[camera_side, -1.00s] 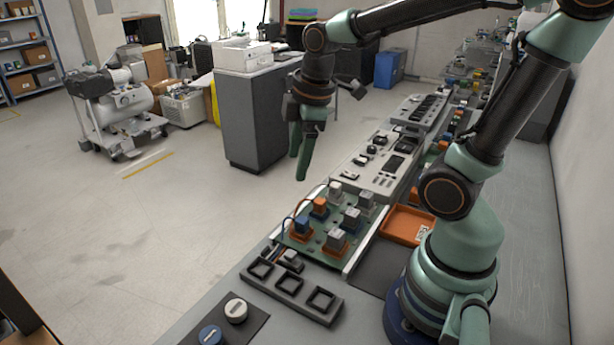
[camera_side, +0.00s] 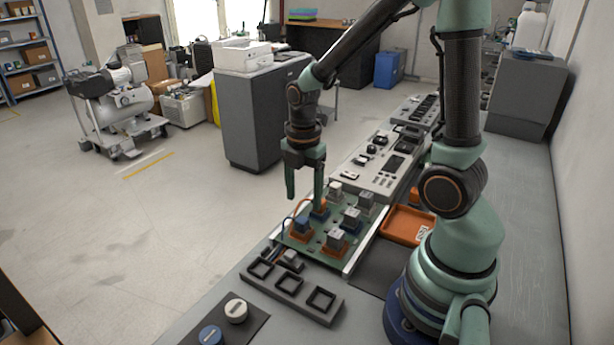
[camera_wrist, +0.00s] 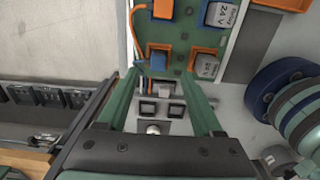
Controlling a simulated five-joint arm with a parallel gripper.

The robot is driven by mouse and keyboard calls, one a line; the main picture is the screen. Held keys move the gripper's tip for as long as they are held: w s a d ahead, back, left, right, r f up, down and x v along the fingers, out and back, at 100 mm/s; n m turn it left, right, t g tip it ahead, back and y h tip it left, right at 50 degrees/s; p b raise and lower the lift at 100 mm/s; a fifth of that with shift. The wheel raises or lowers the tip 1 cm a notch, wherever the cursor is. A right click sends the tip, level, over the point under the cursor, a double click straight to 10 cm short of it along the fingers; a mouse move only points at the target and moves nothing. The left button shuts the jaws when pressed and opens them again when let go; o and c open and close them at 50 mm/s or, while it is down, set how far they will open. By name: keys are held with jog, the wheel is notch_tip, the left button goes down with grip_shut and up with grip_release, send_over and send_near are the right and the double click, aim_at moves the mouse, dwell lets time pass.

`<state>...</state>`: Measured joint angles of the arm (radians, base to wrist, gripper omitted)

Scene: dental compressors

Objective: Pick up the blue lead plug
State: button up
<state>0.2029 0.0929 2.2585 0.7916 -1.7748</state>
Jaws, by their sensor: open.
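The blue lead plug (camera_side: 302,224) stands upright in an orange socket at the near left of the green board (camera_side: 314,251), with a blue lead. In the wrist view the blue plug (camera_wrist: 158,61) shows just beyond my fingertips, roughly midway between them. My gripper (camera_side: 305,200) is open and empty, pointing down over the far left part of the board. Its fingers also show in the wrist view (camera_wrist: 161,76). In the side view the right finger partly hides the orange plug (camera_wrist: 163,9), which sits in a blue socket behind the blue plug.
Several grey blocks stand on the board, including one marked 24 V (camera_wrist: 220,14). A dark holder (camera_side: 289,284) with square recesses lies in front of it. An orange tray (camera_side: 407,225) is to the right. A grey control panel (camera_side: 381,161) lies behind.

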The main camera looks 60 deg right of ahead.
aim_at(302, 220)
jog(key=shift+w+a+f, duration=0.1)
jog(key=shift+f, duration=1.35)
jog(key=shift+w+a+f, duration=0.1)
jog(key=shift+f, duration=1.35)
grip_shut()
